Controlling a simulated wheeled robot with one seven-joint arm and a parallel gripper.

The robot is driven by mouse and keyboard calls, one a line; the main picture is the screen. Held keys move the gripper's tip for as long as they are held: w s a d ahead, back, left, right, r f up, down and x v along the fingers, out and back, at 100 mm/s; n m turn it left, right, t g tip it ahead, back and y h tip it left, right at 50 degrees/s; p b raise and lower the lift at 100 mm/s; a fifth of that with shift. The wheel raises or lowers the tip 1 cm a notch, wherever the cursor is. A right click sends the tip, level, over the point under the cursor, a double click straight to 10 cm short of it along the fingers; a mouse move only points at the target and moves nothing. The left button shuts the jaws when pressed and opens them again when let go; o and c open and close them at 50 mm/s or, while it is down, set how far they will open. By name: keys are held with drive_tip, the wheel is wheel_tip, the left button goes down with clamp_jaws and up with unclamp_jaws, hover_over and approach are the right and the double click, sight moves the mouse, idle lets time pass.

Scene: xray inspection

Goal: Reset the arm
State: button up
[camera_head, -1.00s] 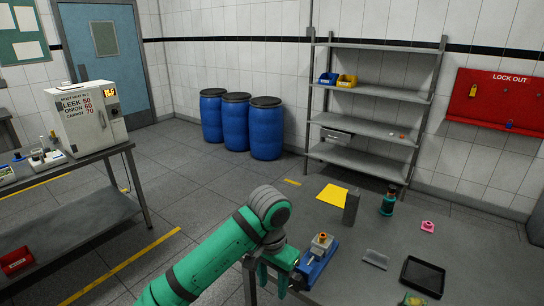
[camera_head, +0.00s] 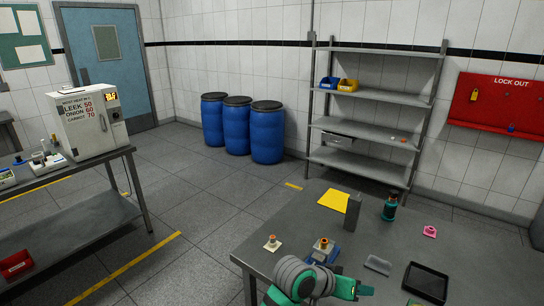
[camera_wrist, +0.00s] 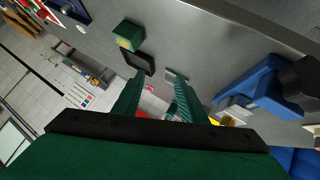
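My gripper (camera_head: 358,291) is at the bottom of the head view, in front of the grey table, with my green arm folded low beside it. In the wrist view my gripper (camera_wrist: 158,95) has its two green fingers apart with nothing held between them. A blue device (camera_head: 322,256) with an orange-topped piece on it stands on the table just behind my arm, partly hidden by it. A blue device with a dark part (camera_wrist: 250,88) shows at the right of the wrist view.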

drive_tip(key=s+d+f+n+t+h, duration=0.1)
drive_tip(key=d+n+t+h, duration=0.2)
drive_tip(key=d+t, duration=0.1)
drive_tip(key=s+a+f+n+t+y, duration=0.8)
drive_tip(key=s+a+f, duration=0.65)
drive_tip(key=s, duration=0.45)
drive_tip(key=s+a+r+m+y, duration=0.2)
drive_tip(key=s+a, duration=0.4)
drive_tip(key=s, duration=0.3)
drive_tip(key=s+a+r+m+g+y, duration=0.1)
drive_tip(key=s+a+m+y, duration=0.1)
drive_tip(key=s+a, duration=0.4)
drive_tip(key=s, duration=0.4)
drive_tip(key=shift+r+m, duration=0.3)
drive_tip(key=shift+r, duration=0.05)
drive_tip(key=shift+a, duration=0.1)
